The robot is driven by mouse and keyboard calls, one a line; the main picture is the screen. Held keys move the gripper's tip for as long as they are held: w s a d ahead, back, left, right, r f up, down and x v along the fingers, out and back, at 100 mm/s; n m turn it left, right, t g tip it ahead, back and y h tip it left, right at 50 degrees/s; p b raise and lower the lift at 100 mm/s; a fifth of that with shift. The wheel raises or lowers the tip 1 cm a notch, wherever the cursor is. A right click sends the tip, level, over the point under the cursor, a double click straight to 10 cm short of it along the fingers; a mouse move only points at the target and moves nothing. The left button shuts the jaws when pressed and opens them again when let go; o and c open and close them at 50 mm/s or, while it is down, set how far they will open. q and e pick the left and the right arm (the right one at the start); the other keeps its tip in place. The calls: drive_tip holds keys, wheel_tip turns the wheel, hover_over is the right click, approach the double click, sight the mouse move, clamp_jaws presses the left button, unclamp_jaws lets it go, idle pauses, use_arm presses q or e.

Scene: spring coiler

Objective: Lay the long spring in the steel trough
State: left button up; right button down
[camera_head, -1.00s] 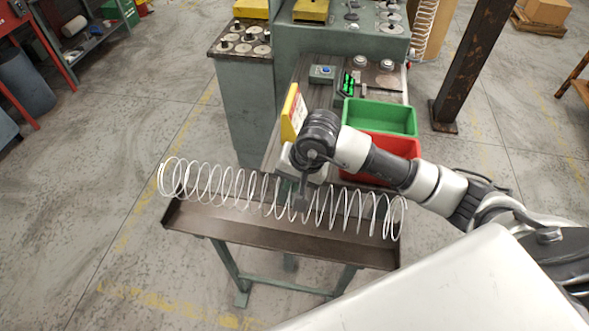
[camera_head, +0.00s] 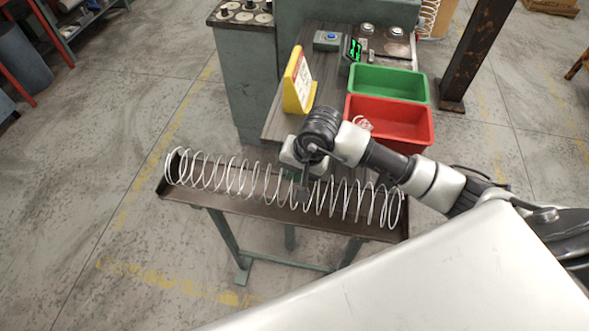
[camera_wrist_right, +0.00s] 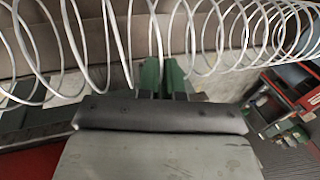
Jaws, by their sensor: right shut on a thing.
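The long spring (camera_head: 235,176) is a pale wire coil stretched left to right over the steel trough (camera_head: 280,211). The trough is dark brown and stands on green legs. The spring overlaps the trough along nearly its whole length; I cannot tell whether it touches the trough floor. My right gripper (camera_head: 303,190) is shut on the spring near its middle, coming from behind. In the right wrist view the green fingertips (camera_wrist_right: 163,78) meet at the coils of the spring (camera_wrist_right: 203,40). My left gripper is not in view.
Behind the trough is a bench with a red bin (camera_head: 390,120), a green bin (camera_head: 389,82), a yellow sign (camera_head: 298,83) and a small display (camera_head: 352,50). A rusty post (camera_head: 478,50) stands at the right. The floor left of the trough is clear.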

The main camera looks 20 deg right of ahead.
drive_tip(key=shift+r, duration=0.1)
drive_tip(key=c, duration=1.2)
unclamp_jaws()
drive_tip(key=b+v, duration=0.1)
drive_tip(key=v, duration=0.9)
drive_tip(key=shift+s+r+b, duration=0.15)
drive_tip(key=shift+r+b, duration=0.15)
drive_tip(key=shift+b, duration=0.1)
drive_tip(key=shift+d, duration=0.1)
